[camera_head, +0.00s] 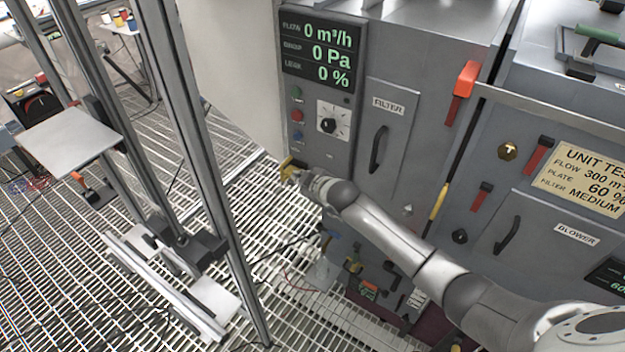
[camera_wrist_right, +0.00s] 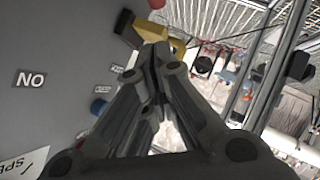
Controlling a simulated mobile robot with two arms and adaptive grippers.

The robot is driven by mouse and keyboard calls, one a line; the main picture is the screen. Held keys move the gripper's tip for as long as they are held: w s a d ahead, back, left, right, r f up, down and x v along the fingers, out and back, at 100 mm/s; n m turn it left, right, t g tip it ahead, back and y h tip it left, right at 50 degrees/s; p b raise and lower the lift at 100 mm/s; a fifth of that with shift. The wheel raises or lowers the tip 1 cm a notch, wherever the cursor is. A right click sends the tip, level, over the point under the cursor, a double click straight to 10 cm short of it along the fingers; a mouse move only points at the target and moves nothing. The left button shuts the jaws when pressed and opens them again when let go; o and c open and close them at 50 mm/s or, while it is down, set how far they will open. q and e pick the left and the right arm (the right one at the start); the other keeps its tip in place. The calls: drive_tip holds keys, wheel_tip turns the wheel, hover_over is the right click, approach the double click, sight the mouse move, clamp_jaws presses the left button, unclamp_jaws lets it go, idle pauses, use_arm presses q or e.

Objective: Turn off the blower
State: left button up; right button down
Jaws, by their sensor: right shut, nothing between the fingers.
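The blower unit's grey control panel (camera_head: 318,90) has a lit display (camera_head: 320,50) reading 0 m³/h, 0 Pa and 0 %. Below it are a green button (camera_head: 296,92), a red button (camera_head: 297,116), a blue button (camera_head: 297,135) and a black dial (camera_head: 328,125) on a white plate. A yellow part (camera_head: 290,164) juts from the panel's lower left edge; it also shows in the right wrist view (camera_wrist_right: 145,30) with red near it. My right gripper (camera_head: 293,180) is shut and empty beside that yellow part; contact cannot be told. My left gripper is not in view.
The cabinet has a FILTER door (camera_head: 385,125), a BLOWER door (camera_head: 520,235), a red-handled lever (camera_head: 463,85) and a yellow sign (camera_head: 585,180). A metal frame (camera_head: 190,130) stands left on the grating floor. Small items and cables lie below my right arm.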

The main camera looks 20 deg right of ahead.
drive_tip(key=a+r+b+v, duration=0.1)
drive_tip(key=b+v, duration=0.1)
drive_tip(key=v, duration=0.8)
drive_tip(key=s+d+f+m+g+h, duration=0.15)
drive_tip(key=s+f, duration=0.35)
drive_tip(key=f, duration=0.6)
drive_tip(key=s+d+f+m+g, duration=0.25)
drive_tip(key=s+f, duration=0.25)
drive_tip(key=f, duration=0.6)
drive_tip(key=s+d+f+m+g+h, duration=0.1)
drive_tip(key=s+d+f, duration=0.3)
drive_tip(key=f, duration=0.8)
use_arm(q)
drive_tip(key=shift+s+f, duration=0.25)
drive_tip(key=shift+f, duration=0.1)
use_arm(e)
drive_tip(key=s+a+f+m+g, duration=0.1)
drive_tip(key=s+f, duration=0.5)
drive_tip(key=s, duration=0.7)
drive_tip(key=s+a+f+m+g, duration=0.1)
drive_tip(key=s+f, duration=0.4)
drive_tip(key=s, duration=0.8)
drive_tip(key=s+a+f+g, duration=0.2)
drive_tip(key=s+f, duration=0.4)
drive_tip(key=s, duration=0.7)
drive_tip(key=shift+a+f+m+g, duration=0.3)
drive_tip(key=shift+m+g, duration=0.1)
drive_tip(key=shift+g, duration=0.4)
